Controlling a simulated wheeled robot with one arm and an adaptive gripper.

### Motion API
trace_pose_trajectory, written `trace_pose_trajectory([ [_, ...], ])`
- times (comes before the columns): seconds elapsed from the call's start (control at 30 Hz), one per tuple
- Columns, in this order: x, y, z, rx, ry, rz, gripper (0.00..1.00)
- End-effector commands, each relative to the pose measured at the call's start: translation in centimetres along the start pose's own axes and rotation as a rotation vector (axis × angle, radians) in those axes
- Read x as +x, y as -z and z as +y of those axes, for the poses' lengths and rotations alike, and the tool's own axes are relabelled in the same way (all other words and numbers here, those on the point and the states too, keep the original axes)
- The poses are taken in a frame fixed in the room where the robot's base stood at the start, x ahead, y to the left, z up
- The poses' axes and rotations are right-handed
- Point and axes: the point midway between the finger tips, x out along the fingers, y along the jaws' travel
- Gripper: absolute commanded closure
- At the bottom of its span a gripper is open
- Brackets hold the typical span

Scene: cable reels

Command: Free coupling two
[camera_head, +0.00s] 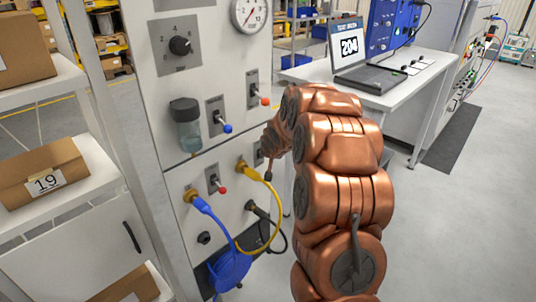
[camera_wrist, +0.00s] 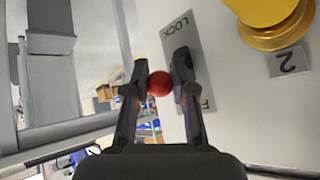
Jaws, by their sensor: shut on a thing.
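In the wrist view my gripper (camera_wrist: 161,76) is shut with a red ball knob (camera_wrist: 159,85) between its two fingers. The knob is in front of a grey plate (camera_wrist: 181,28) marked LOCK at its upper end; the other end's marking is mostly hidden behind a finger. The yellow coupling (camera_wrist: 272,12) is beside the plate, by a label reading 2 (camera_wrist: 289,63). In the head view the yellow coupling (camera_head: 243,168), with its yellow hose, is on the white panel. My arm reaches the panel just right of it and mostly hides the gripper and lever there.
A blue hose coupling (camera_head: 192,197) and a red-knobbed lever (camera_head: 221,190) are left of the yellow coupling. A blue-knobbed lever (camera_head: 227,128) and a clear bowl (camera_head: 187,125) are above. A laptop table (camera_head: 375,93) stands behind; the floor at right is clear.

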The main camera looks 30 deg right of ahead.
Motion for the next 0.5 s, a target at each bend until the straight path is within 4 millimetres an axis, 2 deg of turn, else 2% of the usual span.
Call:
trace_pose_trajectory([
  [0.43, -0.06, 0.22, -0.09, -0.003, -0.003, -0.001, 1.00],
  [0.47, -0.06, 0.21, -0.09, -0.003, -0.003, -0.001, 0.74],
  [0.5, -0.06, 0.21, -0.09, -0.003, -0.003, -0.001, 0.70],
])
